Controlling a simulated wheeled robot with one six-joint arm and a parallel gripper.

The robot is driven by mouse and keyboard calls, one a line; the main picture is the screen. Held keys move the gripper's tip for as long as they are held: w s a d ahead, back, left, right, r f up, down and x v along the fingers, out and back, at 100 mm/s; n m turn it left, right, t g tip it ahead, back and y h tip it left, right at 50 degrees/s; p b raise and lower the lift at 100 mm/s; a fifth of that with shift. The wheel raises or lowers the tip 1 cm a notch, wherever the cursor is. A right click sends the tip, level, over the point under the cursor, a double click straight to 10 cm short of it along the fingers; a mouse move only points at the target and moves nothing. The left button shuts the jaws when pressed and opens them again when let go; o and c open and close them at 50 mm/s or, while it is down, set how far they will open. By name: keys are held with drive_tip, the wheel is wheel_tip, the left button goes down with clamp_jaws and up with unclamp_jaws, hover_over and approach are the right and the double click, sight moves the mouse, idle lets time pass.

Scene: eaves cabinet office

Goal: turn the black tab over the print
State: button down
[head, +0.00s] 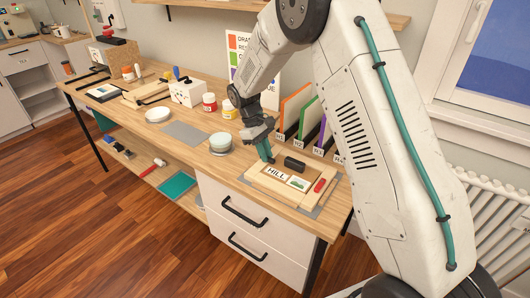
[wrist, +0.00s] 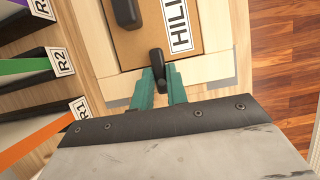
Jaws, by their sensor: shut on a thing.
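A light wooden frame (head: 254,179) lies on the bench with a brown backing board, a "HILL" label (head: 276,173) and a small green picture card (head: 299,183). The black tab (wrist: 157,58) stands at the frame's edge beside the board, near the label, in the wrist view. My gripper (wrist: 160,76) has its teal fingers shut on this tab. In the head view my gripper (head: 265,152) is at the frame's far left side, and the tab is hard to make out there. A red tab (head: 319,185) lies at the frame's right side.
A black block (head: 294,162) sits at the frame's back edge. Upright coloured panels in labelled slots (head: 309,120) stand just behind. A round pale tin (head: 220,143) stands to the left, with jars (head: 210,103) beyond. A grey mat (head: 185,133) is bare.

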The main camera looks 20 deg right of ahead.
sight(263, 166)
drive_tip(key=c, duration=1.4)
unclamp_jaws()
drive_tip(key=v, duration=0.7)
drive_tip(key=shift+w+a+r, duration=0.1)
drive_tip(key=shift+w+r, duration=0.05)
drive_tip(key=shift+r, duration=0.2)
drive_tip(key=s, duration=0.1)
drive_tip(key=s+f+m, duration=0.1)
drive_tip(key=shift+s+f+g, duration=0.25)
drive_tip(key=shift+g, duration=0.05)
drive_tip(key=shift+s+d+r+m+t+y, duration=0.7)
drive_tip(key=shift+s+r, duration=2.3)
drive_tip(key=shift+s, duration=3.3)
drive_tip(key=shift+s+d+r+m+t+y, duration=0.15)
drive_tip(key=shift+s+d+r+m+t, duration=0.95)
drive_tip(key=shift+s+r, duration=3.6)
drive_tip(key=shift+s+d+r+m+t+y, duration=0.5)
drive_tip(key=shift+s+r+m+t, duration=0.65)
drive_tip(key=shift+s, duration=6.8)
